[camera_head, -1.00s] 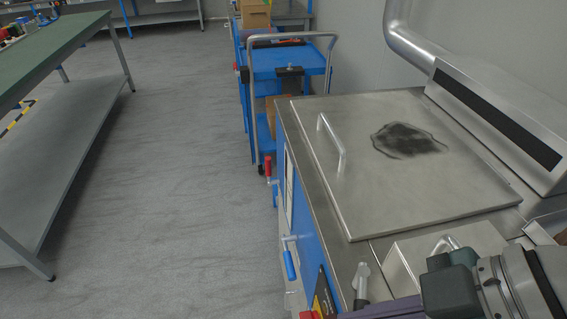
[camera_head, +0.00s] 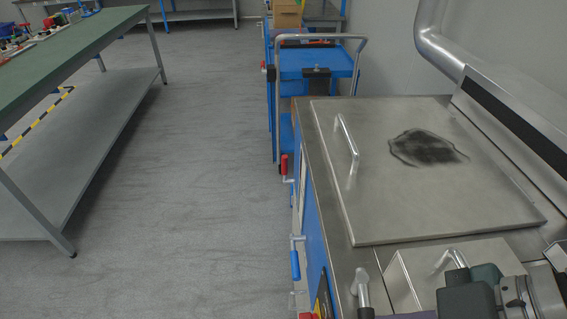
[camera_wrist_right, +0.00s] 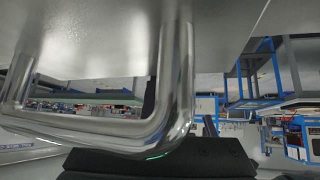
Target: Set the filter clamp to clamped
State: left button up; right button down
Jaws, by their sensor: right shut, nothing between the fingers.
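I cannot tell for sure which part is the filter clamp. On the blue side of the steel-topped machine, a lever with a red grip (camera_head: 285,167) stands upright near the far corner. A crank with a blue grip (camera_head: 295,264) hangs down nearer to me. A grey lever (camera_head: 362,287) stands at the near top edge. My right arm comes in at the lower right of the head view, by a small steel box. My right gripper (camera_wrist_right: 160,163) is shut and empty, close to a shiny U-shaped handle (camera_wrist_right: 182,85). Its fingertips are not clearly visible. My left gripper is out of view.
The machine's large lid (camera_head: 385,215) is down and has a bar handle (camera_head: 347,138) and a dark stain. The small steel box (camera_head: 405,285) has its own handle (camera_head: 456,258). A blue trolley (camera_head: 318,62) stands beyond. A green-topped bench (camera_head: 80,45) is left; the floor between is clear.

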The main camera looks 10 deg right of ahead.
jog(key=shift+d, duration=0.1)
dwell(0.3)
jog(key=v, duration=0.8)
jog(key=shift+s+d+r, duration=0.15)
jog(key=shift+d+r, duration=0.05)
jog(key=shift+d, duration=0.05)
jog(key=shift+s+d+r, duration=0.15)
jog(key=shift+d+r, duration=0.1)
jog(key=shift+r, duration=0.25)
